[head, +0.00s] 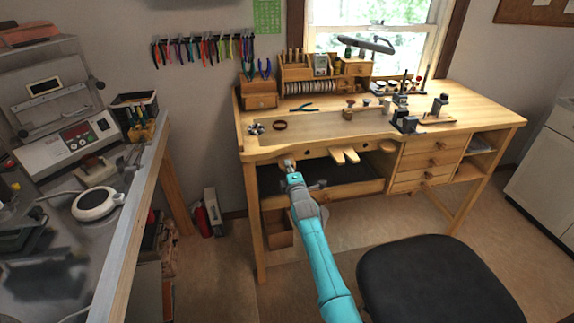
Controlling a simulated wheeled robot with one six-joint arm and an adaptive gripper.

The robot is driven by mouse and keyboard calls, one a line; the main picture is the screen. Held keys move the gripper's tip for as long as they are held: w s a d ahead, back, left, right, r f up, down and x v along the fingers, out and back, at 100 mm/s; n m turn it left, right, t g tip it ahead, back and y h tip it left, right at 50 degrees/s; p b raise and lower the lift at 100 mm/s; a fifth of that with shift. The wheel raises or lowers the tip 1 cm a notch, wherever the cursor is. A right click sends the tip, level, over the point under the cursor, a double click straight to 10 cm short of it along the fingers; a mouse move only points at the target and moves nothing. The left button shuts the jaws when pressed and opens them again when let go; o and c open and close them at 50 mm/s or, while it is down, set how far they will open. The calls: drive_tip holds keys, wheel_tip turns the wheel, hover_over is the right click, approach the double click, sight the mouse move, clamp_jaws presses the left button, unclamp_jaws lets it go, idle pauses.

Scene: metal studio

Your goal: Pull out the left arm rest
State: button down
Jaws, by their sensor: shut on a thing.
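A wooden jeweller's workbench (420,112) stands ahead in the head view. The left arm rest (283,160) is a small wooden piece at the left of the bench's front edge, mostly hidden behind my gripper. My gripper (289,165), at the end of the teal arm, is at this piece and shut on it. The fingertips are small in view, so the exact grip is hard to see. The right arm rest (387,146) shows at the right of the curved front edge.
A forked wooden bench pin (344,155) juts out between the arm rests. Below is a dark open tray (335,178). A black stool seat (435,280) stands at front right. A metal-topped counter (120,215) is at left. Tools stand on the benchtop.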

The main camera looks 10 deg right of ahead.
drive_tip(key=s, duration=0.9)
drive_tip(key=c, duration=1.1)
unclamp_jaws()
drive_tip(key=shift+c, duration=0.2)
drive_tip(key=s, duration=1.2)
